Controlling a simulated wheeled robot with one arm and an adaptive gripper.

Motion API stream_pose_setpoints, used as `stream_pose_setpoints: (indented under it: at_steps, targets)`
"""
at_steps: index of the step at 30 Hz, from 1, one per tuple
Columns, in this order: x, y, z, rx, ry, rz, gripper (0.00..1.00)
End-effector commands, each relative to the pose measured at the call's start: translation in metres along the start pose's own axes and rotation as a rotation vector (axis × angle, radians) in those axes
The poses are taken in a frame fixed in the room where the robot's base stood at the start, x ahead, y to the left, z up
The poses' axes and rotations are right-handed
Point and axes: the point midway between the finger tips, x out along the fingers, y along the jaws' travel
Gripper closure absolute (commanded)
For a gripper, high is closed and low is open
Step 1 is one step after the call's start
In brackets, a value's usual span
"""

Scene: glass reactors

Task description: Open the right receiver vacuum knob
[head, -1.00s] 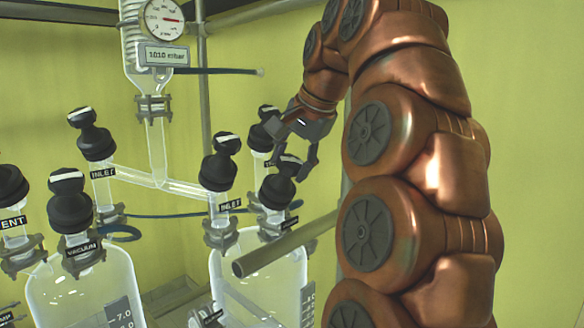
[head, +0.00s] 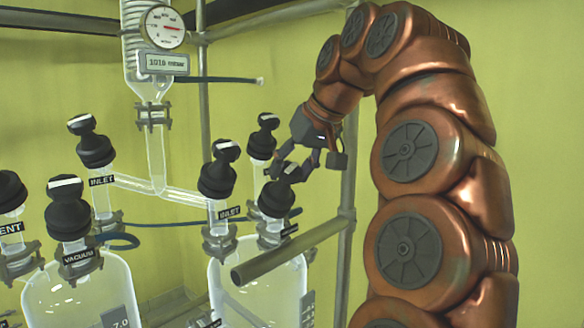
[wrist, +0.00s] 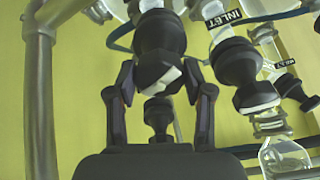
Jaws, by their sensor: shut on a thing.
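A black knob (head: 277,196) with a white top mark stands on the right glass receiver (head: 243,284). Its label is too small and tilted to read. My gripper (head: 297,168) reaches it from the upper right and is shut on its top. In the wrist view the two fingers of my gripper (wrist: 159,92) lie on either side of the gripped knob (wrist: 160,55), whose white mark faces the camera. The knob's far side is hidden.
The right receiver's INLET knob (head: 218,178) is close on the left, and another black knob (head: 263,138) stands behind. A metal bar (head: 290,247) crosses in front of the receiver. An upright post (head: 346,210) is at the right. The left receiver has a VACUUM knob (head: 68,214).

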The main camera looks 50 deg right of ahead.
Motion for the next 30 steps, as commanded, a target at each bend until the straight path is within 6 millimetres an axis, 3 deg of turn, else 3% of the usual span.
stream_pose_setpoints:
  at_steps: [30]
  targets:
    - [-0.0023, 0.0003, -0.0012, -0.960, -0.001, -0.111, 0.84]
